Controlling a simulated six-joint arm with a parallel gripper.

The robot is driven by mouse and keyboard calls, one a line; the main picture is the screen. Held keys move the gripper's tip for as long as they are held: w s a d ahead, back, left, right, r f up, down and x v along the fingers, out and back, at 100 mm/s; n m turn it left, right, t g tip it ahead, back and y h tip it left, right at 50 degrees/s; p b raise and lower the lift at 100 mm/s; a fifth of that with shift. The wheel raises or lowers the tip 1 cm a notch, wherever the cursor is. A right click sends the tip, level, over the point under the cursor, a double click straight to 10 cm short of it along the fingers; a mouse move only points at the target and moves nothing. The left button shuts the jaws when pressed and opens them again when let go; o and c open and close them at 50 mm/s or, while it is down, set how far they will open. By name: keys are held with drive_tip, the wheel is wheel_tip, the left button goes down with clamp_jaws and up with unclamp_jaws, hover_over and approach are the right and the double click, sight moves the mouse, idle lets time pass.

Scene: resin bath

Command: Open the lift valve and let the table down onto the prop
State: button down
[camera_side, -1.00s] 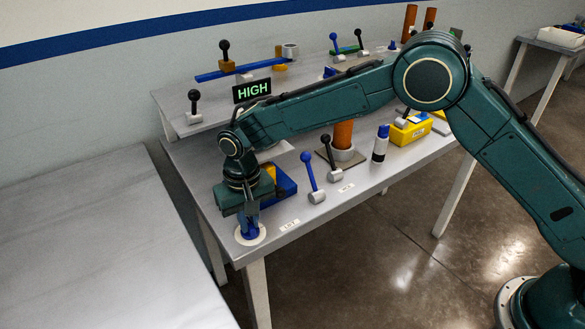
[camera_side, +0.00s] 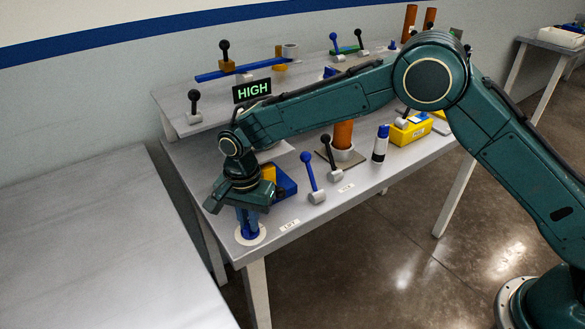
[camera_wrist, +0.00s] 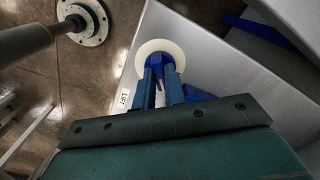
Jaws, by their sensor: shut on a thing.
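The lift valve is a blue handle (camera_wrist: 160,62) on a white round base (camera_wrist: 146,47), which also shows at the bench's front left corner in the side view (camera_side: 263,238). A LIFT label (camera_side: 289,225) is beside it. My gripper (camera_side: 248,224) points down over the base, its two blue fingers shut on the handle; the fingers also show in the wrist view (camera_wrist: 164,82). They hide part of the handle. A sign (camera_side: 252,90) reads HIGH. A light grey plate (camera_side: 275,151) behind my forearm is partly hidden; I cannot tell if it is the lift table. I cannot pick out the prop.
A blue and yellow block (camera_side: 284,184) sits close behind my gripper. An empty grey table (camera_side: 90,245) lies left.

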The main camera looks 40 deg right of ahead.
drive_tip(key=m, duration=0.4)
drive_tip(key=shift+m, duration=0.4)
drive_tip(key=c, duration=1.5)
unclamp_jaws()
drive_tip(key=shift+o, duration=0.2)
wheel_tip(320, 180, up, 14)
drive_tip(key=shift+o, duration=0.3)
drive_tip(key=shift+f, duration=0.1)
